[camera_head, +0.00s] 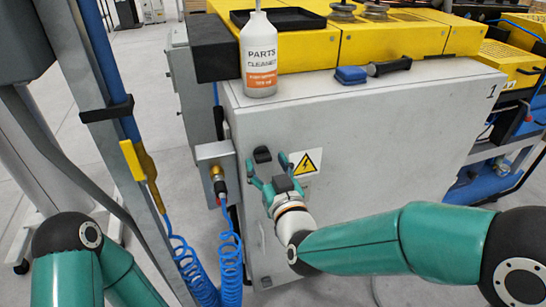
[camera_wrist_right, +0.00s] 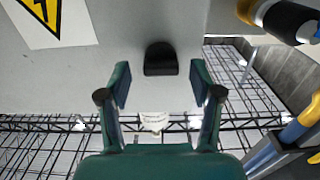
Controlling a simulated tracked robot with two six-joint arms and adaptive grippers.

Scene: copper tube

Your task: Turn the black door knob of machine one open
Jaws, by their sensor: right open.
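The black door knob (camera_head: 262,154) sits on the upper left of the light grey door of machine one (camera_head: 400,135), which bears a "1". The knob also shows in the right wrist view (camera_wrist_right: 160,60), between and just beyond my fingertips. My right gripper (camera_head: 267,170) is open and empty in front of the door, just below the knob. Its two teal fingers also show in the right wrist view (camera_wrist_right: 160,84), spread to either side and apart from the knob. Of my left arm only upper links show at the lower left; its gripper is out of view.
A yellow warning sign (camera_head: 306,162) is right of the knob. A grey box (camera_head: 215,165) with a coiled blue hose (camera_head: 230,265) stands close on the left.

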